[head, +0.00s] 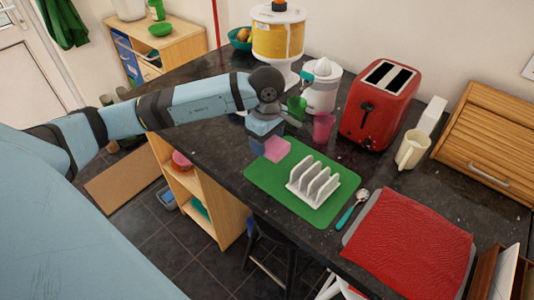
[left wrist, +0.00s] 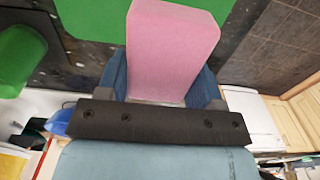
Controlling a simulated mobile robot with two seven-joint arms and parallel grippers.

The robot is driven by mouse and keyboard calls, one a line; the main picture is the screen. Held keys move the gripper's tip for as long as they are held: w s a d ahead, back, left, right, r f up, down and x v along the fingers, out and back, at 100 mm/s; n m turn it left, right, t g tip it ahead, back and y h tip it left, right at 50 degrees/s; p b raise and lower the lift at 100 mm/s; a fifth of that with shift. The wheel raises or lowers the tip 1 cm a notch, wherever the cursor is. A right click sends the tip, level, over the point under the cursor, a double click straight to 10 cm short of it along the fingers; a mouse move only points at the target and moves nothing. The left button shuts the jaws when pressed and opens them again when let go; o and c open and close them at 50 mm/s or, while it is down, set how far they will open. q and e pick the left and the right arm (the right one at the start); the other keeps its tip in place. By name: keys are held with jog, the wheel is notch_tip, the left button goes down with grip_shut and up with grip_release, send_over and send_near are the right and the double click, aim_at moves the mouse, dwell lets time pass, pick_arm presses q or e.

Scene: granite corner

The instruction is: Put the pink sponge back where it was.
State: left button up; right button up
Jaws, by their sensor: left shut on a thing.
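The pink sponge (head: 277,149) is in my left gripper (head: 263,142), at the far left corner of a green mat (head: 325,211). In the left wrist view the sponge (left wrist: 170,48) stands out between the two blue fingers (left wrist: 165,85), which are shut on it. The green mat also shows behind it in the left wrist view (left wrist: 90,18). From these frames I cannot tell whether the sponge touches the mat or hangs above it. My right gripper is in neither view.
A white rack (head: 313,183) stands on the mat. A green cup (head: 297,107) and a pink cup (head: 323,127) stand close behind my gripper. The dark counter's front edge is near.

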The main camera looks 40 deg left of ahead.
aim_at(267, 162)
pick_arm(q)
jog(key=shift+f, duration=2.7)
jog(key=shift+f, duration=0.2)
jog(key=o, duration=0.8)
jog(key=shift+o, duration=0.2)
jog(key=shift+r, duration=0.1)
